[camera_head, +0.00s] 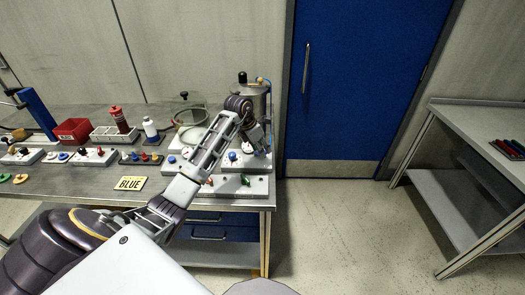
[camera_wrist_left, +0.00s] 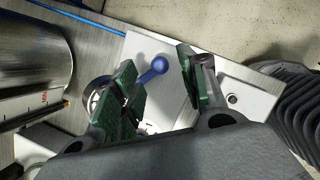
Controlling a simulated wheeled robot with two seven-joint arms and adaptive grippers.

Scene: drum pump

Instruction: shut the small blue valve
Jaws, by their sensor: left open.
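In the left wrist view a blue lever with a round ball knob (camera_wrist_left: 153,70) lies between the two fingers of my left gripper (camera_wrist_left: 160,88). The lever slants over a white base plate (camera_wrist_left: 150,45) beside a round metal fitting. The green-padded fingers are open, with space on the knob's right side; I cannot tell whether the left finger touches the lever. In the head view my left gripper (camera_head: 260,142) is over the right end of the bench, and its arm hides part of the fittings there. A blue knob (camera_head: 233,156) shows left of it. My right gripper is not in view.
A steel drum (camera_head: 264,100) stands behind my left gripper and also close by in the wrist view (camera_wrist_left: 32,60). Several knobs and valves stand on white bases along the bench. The floor (camera_head: 350,230) to the right is clear.

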